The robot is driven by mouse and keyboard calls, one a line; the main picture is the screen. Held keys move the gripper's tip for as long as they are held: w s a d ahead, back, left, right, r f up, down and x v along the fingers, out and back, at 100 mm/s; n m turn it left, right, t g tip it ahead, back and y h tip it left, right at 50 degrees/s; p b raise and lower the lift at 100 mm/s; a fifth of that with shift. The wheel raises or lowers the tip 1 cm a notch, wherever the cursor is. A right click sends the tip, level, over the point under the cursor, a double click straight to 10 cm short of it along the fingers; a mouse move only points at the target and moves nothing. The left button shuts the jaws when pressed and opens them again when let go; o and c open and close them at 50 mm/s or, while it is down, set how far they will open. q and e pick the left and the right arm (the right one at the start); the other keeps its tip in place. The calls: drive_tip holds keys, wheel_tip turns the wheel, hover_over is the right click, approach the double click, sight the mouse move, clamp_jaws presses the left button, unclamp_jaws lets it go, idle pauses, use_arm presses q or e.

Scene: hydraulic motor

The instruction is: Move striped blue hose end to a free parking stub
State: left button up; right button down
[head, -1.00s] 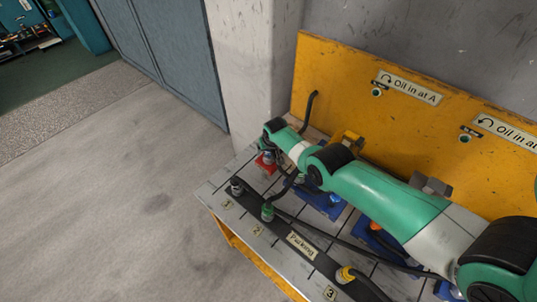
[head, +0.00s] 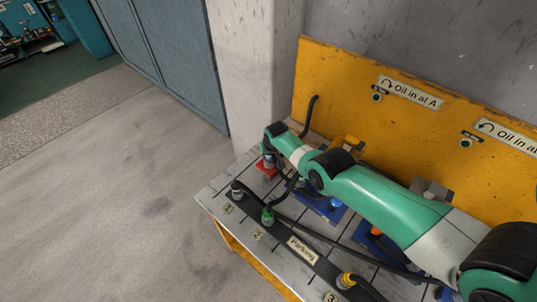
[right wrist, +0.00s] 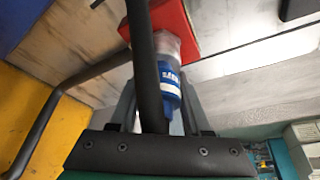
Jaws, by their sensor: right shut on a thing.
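The striped blue hose end (right wrist: 168,86), blue with a white band and lettering, shows in the right wrist view against a clear fitting at the red block (right wrist: 178,27). My right gripper (right wrist: 155,104) is shut on this hose end, with its fingers on either side. A black hose crosses in front and partly hides the grip. In the head view my right gripper (head: 269,157) is over the red block (head: 266,169), and the hose end is mostly hidden. The dark parking strip (head: 323,266) has a grey stub (head: 237,190) near label 1. My left gripper is out of view.
A green hose end (head: 268,215) is at label 2 and a yellow one (head: 346,279) at label 3. Black hoses run across the bench beneath my right arm. Blue blocks (head: 323,205) stand behind the strip, with a yellow back panel (head: 350,80) beyond.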

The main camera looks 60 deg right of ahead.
drive_tip(key=shift+r+p, duration=1.85)
drive_tip(key=shift+r, duration=0.1)
drive_tip(key=c, duration=1)
unclamp_jaws()
clamp_jaws()
